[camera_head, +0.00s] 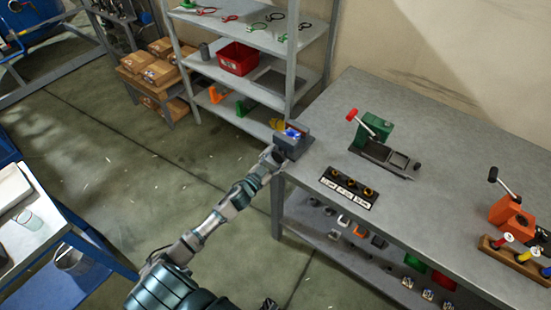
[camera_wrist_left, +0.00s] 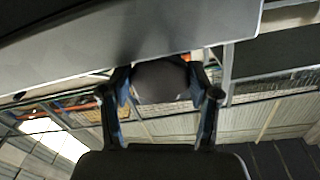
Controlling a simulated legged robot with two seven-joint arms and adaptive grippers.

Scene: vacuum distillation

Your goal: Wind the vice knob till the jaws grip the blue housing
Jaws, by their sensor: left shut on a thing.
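A grey vice (camera_head: 298,146) stands at the near left corner of the grey workbench. The blue housing (camera_head: 293,132) sits in the top of the vice, between its jaws; I cannot tell whether the jaws touch it. My left gripper (camera_head: 272,157) is at the near left side of the vice, past the bench edge. In the left wrist view, its two fingers are shut on a dark round knob (camera_wrist_left: 160,82) under a large grey surface. In the head view the knob is mostly hidden by the gripper. A small dark part at the bottom edge may be my right gripper (camera_head: 268,303).
On the bench (camera_head: 330,120) are a black tray with round parts (camera_head: 349,187), a green press with a red-tipped lever (camera_head: 374,128) and an orange device (camera_head: 510,214). A shelf rack (camera_head: 270,95) with a red bin (camera_head: 238,58) stands behind the vice. Open floor lies left.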

